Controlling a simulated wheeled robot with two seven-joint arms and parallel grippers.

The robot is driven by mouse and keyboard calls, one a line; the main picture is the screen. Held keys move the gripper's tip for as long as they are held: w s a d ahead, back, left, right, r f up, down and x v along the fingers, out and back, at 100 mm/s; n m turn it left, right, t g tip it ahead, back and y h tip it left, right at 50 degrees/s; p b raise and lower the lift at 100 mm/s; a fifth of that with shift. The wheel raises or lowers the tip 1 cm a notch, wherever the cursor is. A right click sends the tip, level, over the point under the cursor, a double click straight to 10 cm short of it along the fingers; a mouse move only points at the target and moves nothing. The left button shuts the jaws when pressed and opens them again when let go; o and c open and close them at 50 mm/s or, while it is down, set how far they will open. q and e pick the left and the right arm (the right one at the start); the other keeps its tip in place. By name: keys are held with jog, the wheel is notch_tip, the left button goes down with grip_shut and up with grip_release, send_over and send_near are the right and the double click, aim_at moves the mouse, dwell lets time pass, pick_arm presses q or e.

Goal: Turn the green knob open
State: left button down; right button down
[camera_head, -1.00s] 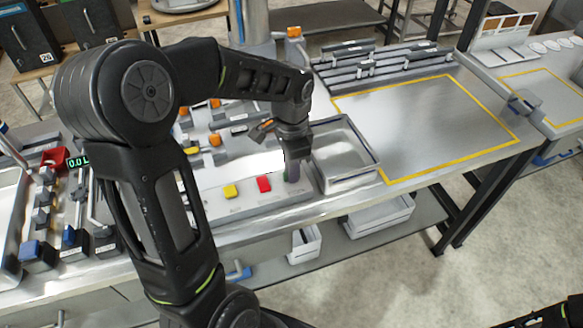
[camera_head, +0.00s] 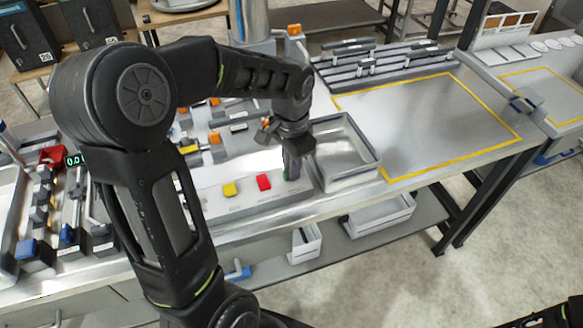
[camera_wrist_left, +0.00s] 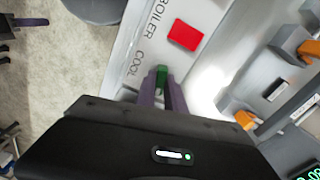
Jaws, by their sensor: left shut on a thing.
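The green knob (camera_wrist_left: 161,77) shows in the left wrist view between the two purple fingers of my left gripper (camera_wrist_left: 160,88). The fingers are shut on it, one on each side, and hide part of it. In the head view my left gripper (camera_head: 291,170) points down at the right end of the light button panel (camera_head: 245,207). Only a sliver of green shows there beside the fingers. The knob's exact angle is hard to read.
A yellow button (camera_head: 230,190) and a red button (camera_head: 264,182) sit on the panel left of the knob. An empty metal tray (camera_head: 348,182) stands close to its right. Orange-tipped valves (camera_head: 214,138) lie behind. The yellow-outlined table area (camera_head: 430,125) is clear.

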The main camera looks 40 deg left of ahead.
pick_arm(q)
jog(key=n+b, duration=0.1)
jog(key=n, duration=0.3)
jog(key=shift+n, duration=0.3)
jog(key=n+b, duration=0.1)
jog(key=n, duration=0.2)
jog(key=shift+n, duration=0.3)
jog(key=n+b, duration=0.1)
jog(key=n, duration=0.2)
jog(key=shift+n, duration=0.3)
jog(key=shift+r+n+b, duration=0.1)
jog(key=shift+n+b, duration=0.35)
jog(key=shift+n, duration=1.35)
jog(key=c, duration=1.4)
grip_release()
jog(key=shift+c, duration=0.2)
notch_tip(320, 180, up, 8)
jog(key=shift+f+b, duration=0.15)
jog(key=shift+b, duration=0.15)
